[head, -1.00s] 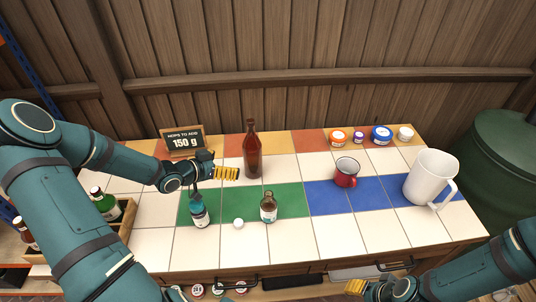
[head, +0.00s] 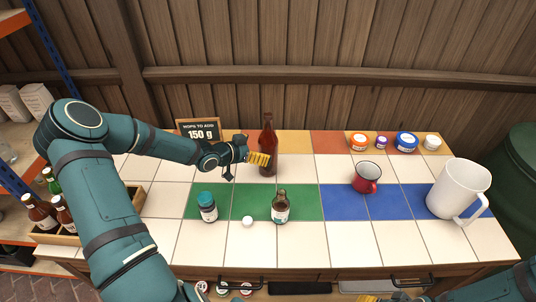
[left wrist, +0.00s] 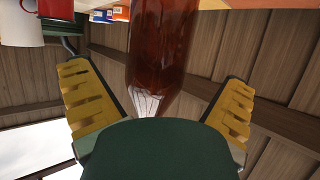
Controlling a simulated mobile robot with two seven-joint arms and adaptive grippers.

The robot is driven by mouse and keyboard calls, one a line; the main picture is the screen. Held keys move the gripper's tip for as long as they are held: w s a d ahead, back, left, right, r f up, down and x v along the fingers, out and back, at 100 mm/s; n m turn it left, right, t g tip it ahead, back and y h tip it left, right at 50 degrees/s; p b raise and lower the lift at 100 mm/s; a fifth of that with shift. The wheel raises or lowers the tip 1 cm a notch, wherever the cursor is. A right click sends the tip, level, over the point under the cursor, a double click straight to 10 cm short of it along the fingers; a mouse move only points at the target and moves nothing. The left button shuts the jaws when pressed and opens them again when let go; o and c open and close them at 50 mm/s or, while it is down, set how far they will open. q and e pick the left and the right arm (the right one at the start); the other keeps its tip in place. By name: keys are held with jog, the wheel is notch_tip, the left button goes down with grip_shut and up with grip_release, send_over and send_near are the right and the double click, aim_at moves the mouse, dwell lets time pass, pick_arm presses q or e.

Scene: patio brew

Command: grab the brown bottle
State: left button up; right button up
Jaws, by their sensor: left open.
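The tall brown bottle (head: 267,138) stands upright at the back of the tiled table in the head view. My left gripper (head: 260,160) is open at the bottle, its yellow fingers covering part of the body. In the left wrist view the bottle (left wrist: 162,45) shows between the two open fingers (left wrist: 160,105), with a gap on each side. A smaller brown bottle with a label (head: 281,207) stands nearer the front on green tiles. My right gripper (head: 370,298) only just shows at the bottom edge; its jaws cannot be made out.
A sign (head: 199,130) stands behind my left arm. A teal-lidded jar (head: 207,207) and a small white ball-like thing (head: 247,221) are in front. To the right are a red mug (head: 366,178), a white pitcher (head: 457,190) and several small tubs. A bottle crate (head: 134,198) is at left.

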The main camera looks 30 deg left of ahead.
aim_at(268, 147)
pick_arm(q)
jog(key=b+x, duration=0.1)
jog(key=x, duration=0.3)
jog(key=shift+w+d+f, duration=0.25)
jog(key=shift+r, duration=0.1)
jog(key=c, duration=1.3)
